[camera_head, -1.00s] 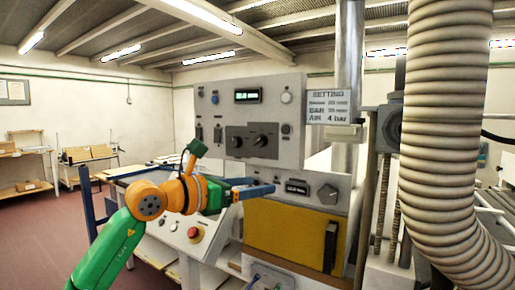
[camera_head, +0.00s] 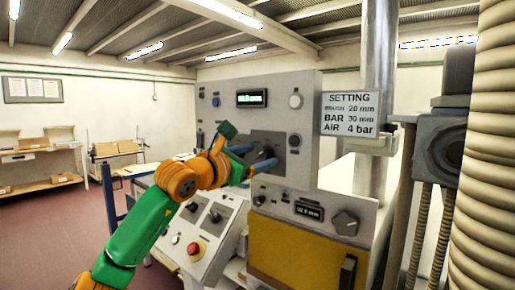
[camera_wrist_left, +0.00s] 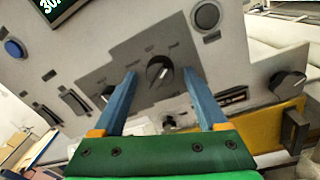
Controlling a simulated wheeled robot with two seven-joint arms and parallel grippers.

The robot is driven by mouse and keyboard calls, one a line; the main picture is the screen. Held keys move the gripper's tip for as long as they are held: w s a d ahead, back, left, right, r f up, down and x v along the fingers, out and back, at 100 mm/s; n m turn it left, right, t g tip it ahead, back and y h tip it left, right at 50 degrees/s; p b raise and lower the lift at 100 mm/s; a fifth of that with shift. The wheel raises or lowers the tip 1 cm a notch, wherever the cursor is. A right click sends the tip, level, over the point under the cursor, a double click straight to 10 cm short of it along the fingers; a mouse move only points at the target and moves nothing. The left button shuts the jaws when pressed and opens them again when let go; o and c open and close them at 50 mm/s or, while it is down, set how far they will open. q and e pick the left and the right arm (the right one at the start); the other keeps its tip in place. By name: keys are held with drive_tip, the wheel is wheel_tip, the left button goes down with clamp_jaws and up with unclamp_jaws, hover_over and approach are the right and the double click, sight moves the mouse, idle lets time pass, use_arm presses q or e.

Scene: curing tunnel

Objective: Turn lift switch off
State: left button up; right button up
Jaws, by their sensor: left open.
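The grey control panel (camera_head: 309,120) stands ahead of me. My left gripper (camera_head: 262,156) is open and empty, in front of the panel's dark plate. In the left wrist view its blue fingers (camera_wrist_left: 160,74) reach up on either side of a dark rotary knob (camera_wrist_left: 158,70); I cannot tell whether they touch anything. A second knob (camera_wrist_left: 107,93) sits partly behind the left finger. Rocker switches (camera_wrist_left: 74,101) are farther left, and a small toggle (camera_wrist_left: 168,122) is below the knob. No lift label is readable, so I cannot tell which control is the lift switch.
A setting sign (camera_head: 349,114) hangs right of the panel. Below are a yellow front (camera_head: 290,254) with a dark handle, and a sloped console with a red button (camera_head: 195,248). A thick ribbed hose (camera_head: 488,150) stands at the right.

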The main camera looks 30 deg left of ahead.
use_arm(q)
drive_tip(key=shift+w+f, duration=0.2)
drive_tip(key=shift+w, duration=0.15)
drive_tip(key=shift+s+r, duration=0.1)
drive_tip(key=shift+s, duration=0.1)
drive_tip(key=c, duration=0.6)
clamp_jaws()
drive_tip(key=shift+n, duration=0.3)
drive_tip(key=shift+n+b, duration=0.4)
drive_tip(key=shift+n, duration=0.2)
drive_tip(key=n, duration=0.2)
drive_tip(key=shift+n, duration=0.3)
drive_tip(key=n, duration=0.6)
drive_tip(key=shift+s+r+b, duration=0.1)
drive_tip(key=shift+r+b, duration=0.1)
drive_tip(key=shift+b, duration=0.2)
